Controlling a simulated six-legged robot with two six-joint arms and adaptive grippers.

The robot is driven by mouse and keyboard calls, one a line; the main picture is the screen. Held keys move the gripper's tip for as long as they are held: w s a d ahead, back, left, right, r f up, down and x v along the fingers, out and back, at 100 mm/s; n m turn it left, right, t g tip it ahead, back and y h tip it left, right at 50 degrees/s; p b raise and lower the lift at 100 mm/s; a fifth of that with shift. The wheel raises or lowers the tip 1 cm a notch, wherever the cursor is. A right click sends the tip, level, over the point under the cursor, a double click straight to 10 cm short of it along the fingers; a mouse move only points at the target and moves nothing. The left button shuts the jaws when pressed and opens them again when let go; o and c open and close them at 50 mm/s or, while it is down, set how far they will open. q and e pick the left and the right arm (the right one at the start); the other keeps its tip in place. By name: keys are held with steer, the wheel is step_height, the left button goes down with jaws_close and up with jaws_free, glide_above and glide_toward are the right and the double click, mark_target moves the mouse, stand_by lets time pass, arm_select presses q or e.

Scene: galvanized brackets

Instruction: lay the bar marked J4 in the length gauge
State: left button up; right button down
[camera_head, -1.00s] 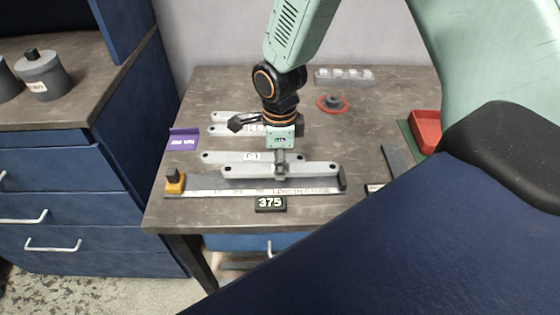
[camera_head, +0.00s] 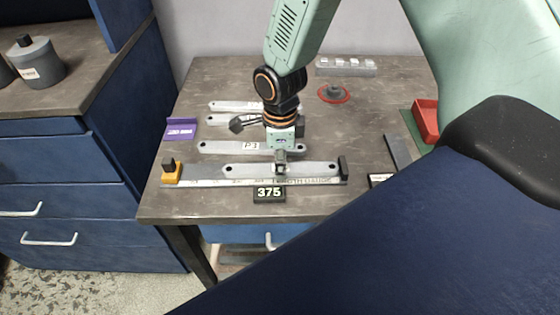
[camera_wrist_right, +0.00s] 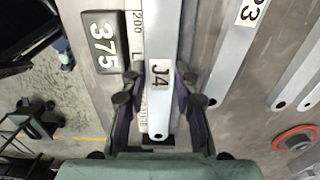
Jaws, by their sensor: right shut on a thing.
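The J4 bar (camera_head: 240,169) is a light grey flat bar with a hole at each end. Its J4 label (camera_wrist_right: 159,75) shows in the right wrist view. An orange slider (camera_head: 170,173) is at the gauge's left end. My left gripper is not in view.
The P3 bar (camera_head: 222,147) lies just behind the gauge, with more bars (camera_head: 225,106) farther back. A 375 display (camera_head: 269,194) stands in front. A purple holder (camera_head: 181,129) is at left, a red ring (camera_head: 334,94) at the back, and a red bin (camera_head: 426,121) at right.

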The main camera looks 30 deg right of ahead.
steer(key=c, duration=0.9)
jaws_free()
steer(key=shift+c, duration=0.2)
step_height(320, 180, up, 12)
stand_by(0.3)
